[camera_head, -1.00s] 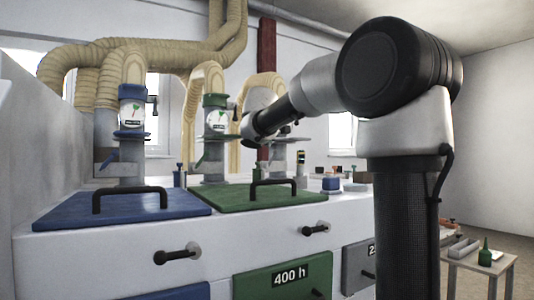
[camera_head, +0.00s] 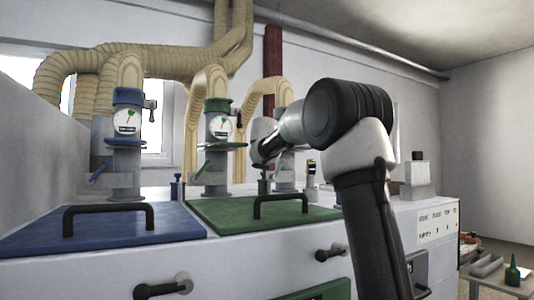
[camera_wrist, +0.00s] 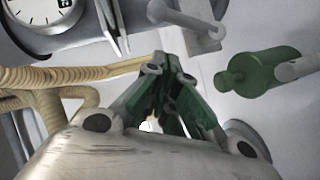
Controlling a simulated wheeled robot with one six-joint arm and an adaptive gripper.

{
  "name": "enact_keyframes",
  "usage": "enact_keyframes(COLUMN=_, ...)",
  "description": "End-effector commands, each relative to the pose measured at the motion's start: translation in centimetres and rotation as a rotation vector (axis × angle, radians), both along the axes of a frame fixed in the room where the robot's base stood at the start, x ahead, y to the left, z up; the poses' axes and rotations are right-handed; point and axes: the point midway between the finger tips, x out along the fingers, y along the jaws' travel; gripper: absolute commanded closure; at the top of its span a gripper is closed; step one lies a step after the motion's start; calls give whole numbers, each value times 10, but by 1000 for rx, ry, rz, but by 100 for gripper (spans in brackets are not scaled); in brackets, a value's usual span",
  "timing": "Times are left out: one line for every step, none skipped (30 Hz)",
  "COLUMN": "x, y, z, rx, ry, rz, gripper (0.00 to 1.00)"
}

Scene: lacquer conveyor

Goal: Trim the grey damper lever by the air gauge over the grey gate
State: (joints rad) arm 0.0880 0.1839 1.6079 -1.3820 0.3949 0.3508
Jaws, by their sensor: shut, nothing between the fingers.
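In the wrist view my gripper (camera_wrist: 163,70) has its green fingers shut and empty. A pale grey lever (camera_wrist: 185,18) with a rounded end sits against the grey pipe, above and right of the fingertips in the picture, apart from them. The thin grey gate flanges (camera_wrist: 112,28) stand to its left. The white air gauge (camera_wrist: 38,12) is cut off at the top left corner. In the head view the grey gate stand (camera_head: 285,174) is mostly behind my arm, which hides its gauge and lever.
A green bottle-shaped peg (camera_wrist: 255,70) is right of my fingers. The green stand (camera_head: 217,140) and blue stand (camera_head: 126,145) are to the left. Hatch handles (camera_head: 282,204) rise from the lids. Beige hoses (camera_wrist: 75,75) pass close left of the fingers.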

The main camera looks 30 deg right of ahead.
Motion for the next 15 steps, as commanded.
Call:
enact_keyframes(x=0, y=-10, z=-5, rx=-1, ry=2, rz=-6, gripper=100)
enact_keyframes(x=1, y=-14, z=-7, rx=0, ry=2, rz=-3, gripper=100)
enact_keyframes(x=2, y=-18, z=-10, rx=0, ry=2, rz=-4, gripper=100)
enact_keyframes(x=3, y=-22, z=-12, rx=0, ry=2, rz=-4, gripper=100)
enact_keyframes(x=4, y=-24, z=-13, rx=-1, ry=2, rz=-4, gripper=100)
enact_keyframes(x=5, y=-26, z=-14, rx=0, ry=1, rz=-2, gripper=100)
enact_keyframes(x=5, y=-28, z=-16, rx=1, ry=1, rz=-2, gripper=100)
enact_keyframes(x=5, y=-30, z=-16, rx=0, ry=1, rz=-3, gripper=100)
enact_keyframes(x=6, y=-31, z=-17, rx=0, ry=1, rz=-3, gripper=100)
enact_keyframes(x=6, y=-32, z=-18, rx=-1, ry=1, rz=-1, gripper=100)
enact_keyframes(x=6, y=-33, z=-18, rx=0, ry=1, rz=-2, gripper=100)
enact_keyframes(x=6, y=-33, z=-18, rx=0, ry=1, rz=-2, gripper=100)
enact_keyframes(x=6, y=-33, z=-18, rx=0, ry=1, rz=-2, gripper=100)
enact_keyframes(x=6, y=-33, z=-18, rx=0, ry=0, rz=-1, gripper=100)
enact_keyframes(x=6, y=-33, z=-18, rx=0, ry=0, rz=-1, gripper=100)
